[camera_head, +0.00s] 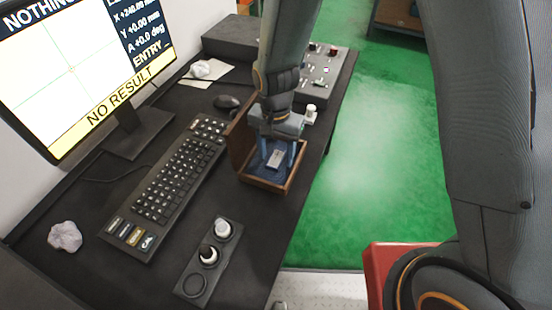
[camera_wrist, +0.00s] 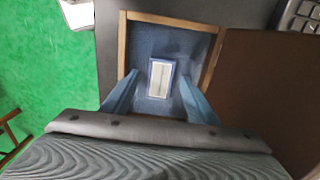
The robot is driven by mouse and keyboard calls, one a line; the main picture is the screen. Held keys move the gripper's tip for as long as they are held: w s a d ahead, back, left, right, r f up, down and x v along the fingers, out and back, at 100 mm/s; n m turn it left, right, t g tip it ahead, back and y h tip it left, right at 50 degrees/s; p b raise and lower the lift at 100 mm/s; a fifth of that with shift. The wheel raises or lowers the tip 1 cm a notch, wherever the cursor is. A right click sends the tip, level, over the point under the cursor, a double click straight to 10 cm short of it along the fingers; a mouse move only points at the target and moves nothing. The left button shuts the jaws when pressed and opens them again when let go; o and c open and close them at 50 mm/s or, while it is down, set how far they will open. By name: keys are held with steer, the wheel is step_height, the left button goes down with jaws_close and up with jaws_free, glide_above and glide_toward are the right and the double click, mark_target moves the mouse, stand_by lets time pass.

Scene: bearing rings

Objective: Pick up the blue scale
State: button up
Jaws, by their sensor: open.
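The blue scale (camera_wrist: 161,78) is a small flat rectangle with a blue border and a pale ruled face. It lies on the blue lining of an open wooden case (camera_wrist: 122,45), and it also shows small in the head view (camera_head: 275,158). My gripper (camera_wrist: 159,84) is open, its two blue fingers apart on the left and right sides of the scale. In the head view my gripper (camera_head: 278,157) reaches down into the case from above. I cannot tell how far the fingertips are above the lining. The scale's near end is clear of the palm.
The case's brown lid (camera_head: 238,143) stands open on the left. A keyboard (camera_head: 165,183), a mouse (camera_head: 227,102) and a holder with knobs (camera_head: 208,262) are on the dark desk (camera_head: 262,235). A control panel (camera_head: 325,72) is behind. Green floor (camera_head: 385,140) lies right.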

steer(key=c, duration=1.2)
